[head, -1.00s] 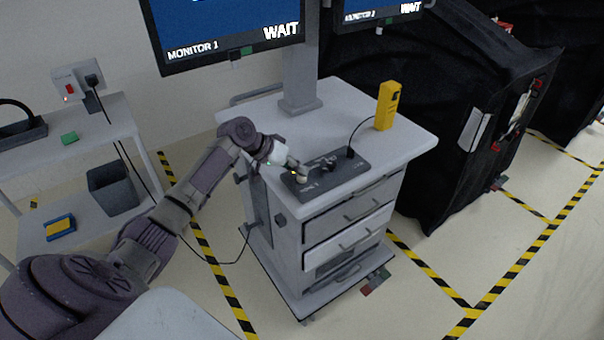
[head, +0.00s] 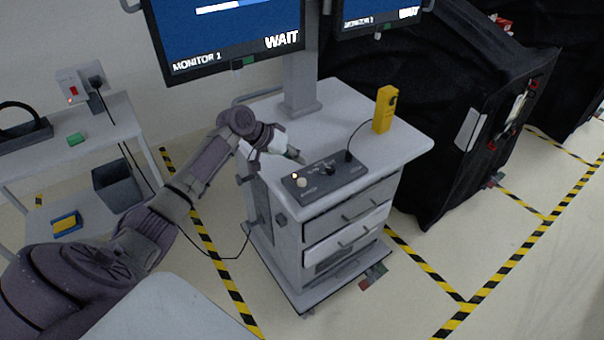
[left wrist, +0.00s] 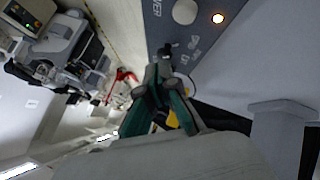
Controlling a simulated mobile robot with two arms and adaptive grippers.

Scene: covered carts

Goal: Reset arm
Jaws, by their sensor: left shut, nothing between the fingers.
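My left arm comes in from the left in the head view. Its gripper (head: 298,157) is at the back left edge of the dark control box (head: 345,173), just above the cart top. In the left wrist view the left gripper (left wrist: 166,75) has its fingers together with nothing between them. My right gripper is in neither view.
The grey drawer cart (head: 411,140) bears a yellow handheld device (head: 385,109) and a monitor post (head: 301,85). Monitors (head: 226,35) reading WAIT hang above. A black covered cart (head: 440,100) stands at right. A white shelf (head: 112,115) stands at left. Striped floor tape marks open floor.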

